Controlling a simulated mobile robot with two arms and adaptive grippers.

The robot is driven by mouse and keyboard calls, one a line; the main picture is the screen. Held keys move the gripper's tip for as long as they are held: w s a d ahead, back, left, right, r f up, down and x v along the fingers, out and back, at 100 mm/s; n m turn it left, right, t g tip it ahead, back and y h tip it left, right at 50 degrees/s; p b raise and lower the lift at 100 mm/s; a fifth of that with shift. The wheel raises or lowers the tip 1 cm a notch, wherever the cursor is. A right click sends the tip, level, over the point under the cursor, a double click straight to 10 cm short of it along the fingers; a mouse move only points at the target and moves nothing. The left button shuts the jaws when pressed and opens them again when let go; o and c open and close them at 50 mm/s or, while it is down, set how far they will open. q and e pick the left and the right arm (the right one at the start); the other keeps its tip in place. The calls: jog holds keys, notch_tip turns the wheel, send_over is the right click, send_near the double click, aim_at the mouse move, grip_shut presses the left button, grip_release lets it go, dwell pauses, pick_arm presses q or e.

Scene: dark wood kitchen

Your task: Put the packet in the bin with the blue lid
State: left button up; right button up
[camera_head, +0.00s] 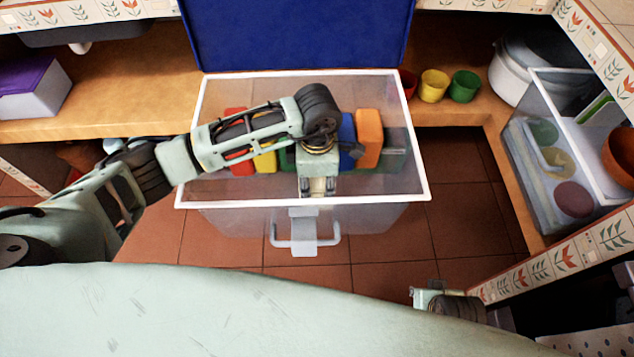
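The bin (420,120) is a clear box with a white rim, standing on the tiled floor against the wooden counter. Its blue lid (300,35) is raised at the back. Inside lies a row of coloured items, including a red one (236,118), a yellow one (265,162), a blue one (347,130) and an orange one (369,135). I cannot tell which of these, if any, is the packet. My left gripper (318,190) points down over the bin's middle, its fingers apart, and hides part of the row. My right gripper (428,292) is low at the right, mostly hidden.
A purple-lidded box (35,92) sits on the left counter. A yellow cup (433,86), a green cup (464,87) and a white pot (525,65) stand behind right. A clear container (550,165) stands on the right counter. Tiled floor is free right of the bin.

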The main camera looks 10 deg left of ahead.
pick_arm(q)
jog(key=shift+w+f, duration=0.1)
jog(key=shift+f, duration=0.15)
pick_arm(e)
jog(key=shift+r, duration=0.1)
pick_arm(q)
jog(key=shift+f, duration=0.15)
jog(key=o, duration=1.4)
pick_arm(e)
jog(key=shift+r, duration=0.35)
pick_arm(q)
notch_tip(320, 180, up, 12)
jog(key=shift+r+p, duration=0.15)
jog(key=shift+p, duration=0.65)
pick_arm(e)
notch_tip(320, 180, down, 6)
jog(key=s, duration=0.1)
jog(key=shift+s, duration=0.35)
jog(key=shift+f, duration=0.1)
